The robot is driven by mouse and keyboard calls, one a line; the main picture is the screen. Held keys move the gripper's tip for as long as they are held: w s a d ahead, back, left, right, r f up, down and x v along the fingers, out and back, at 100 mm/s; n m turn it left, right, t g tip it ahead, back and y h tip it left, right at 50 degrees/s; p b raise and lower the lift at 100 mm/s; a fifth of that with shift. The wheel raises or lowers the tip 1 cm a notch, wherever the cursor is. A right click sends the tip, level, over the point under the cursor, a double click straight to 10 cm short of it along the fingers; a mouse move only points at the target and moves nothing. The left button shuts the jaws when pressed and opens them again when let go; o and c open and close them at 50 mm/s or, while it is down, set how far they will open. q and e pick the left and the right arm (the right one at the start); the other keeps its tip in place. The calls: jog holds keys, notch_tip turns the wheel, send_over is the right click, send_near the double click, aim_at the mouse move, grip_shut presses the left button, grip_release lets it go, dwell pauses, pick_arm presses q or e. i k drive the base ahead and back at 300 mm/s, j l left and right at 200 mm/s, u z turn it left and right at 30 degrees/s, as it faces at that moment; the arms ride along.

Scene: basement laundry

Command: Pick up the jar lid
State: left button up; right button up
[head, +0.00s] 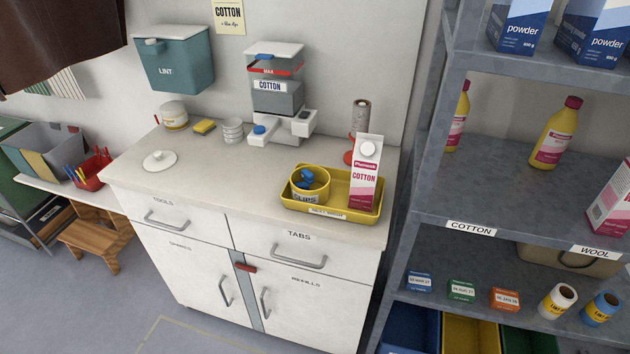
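The jar lid (159,161) is a white round disc with a small knob on top. It lies flat, knob up, on the left part of the white countertop (215,170), near the left edge. A cream jar with a yellow band (174,116) stands upright behind it, apart from it. Neither of my grippers shows in the head view.
A yellow sponge (204,126) and stacked white dishes (233,131) stand right of the jar. A cotton dispenser (275,95) stands behind a yellow tray (327,212) with a clips tub and cotton carton. Grey shelving (425,160) rises at right. Counter around the lid is clear.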

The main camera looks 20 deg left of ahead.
aim_at(160, 160)
jog(key=u, duration=1.4)
jog(key=i+j, duration=0.25)
jog(key=j+z, duration=0.05)
jog(key=j, duration=0.05)
